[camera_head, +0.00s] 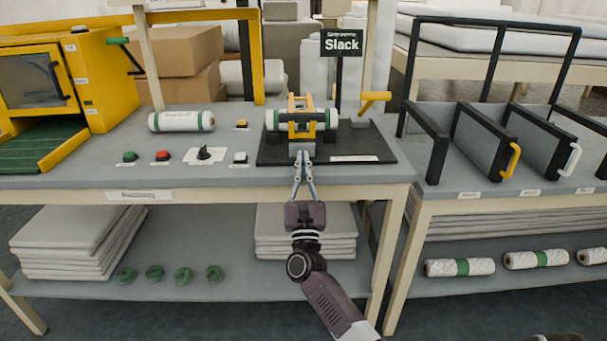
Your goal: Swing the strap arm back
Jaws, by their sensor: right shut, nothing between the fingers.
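A white roll with green bands (273,120) lies in a strapping fixture on a black base plate (348,143). A yellow frame (294,104) stands around the roll's middle. A yellow-handled lever (375,97) sticks up to the right of the roll; I cannot tell whether the frame or this lever is the strap arm. A black sign (341,44) behind reads "Slack". My right gripper (302,156) is shut and empty, its fingertips at the front of the fixture, just below the yellow frame. Contact cannot be made out. My left gripper is not in view.
Another roll (181,121) lies on the bench at left, behind several buttons and a black knob (204,153). A yellow machine (92,75) stands far left. Black racks with a yellow handle (515,160) and a white handle (573,160) stand on the right table.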

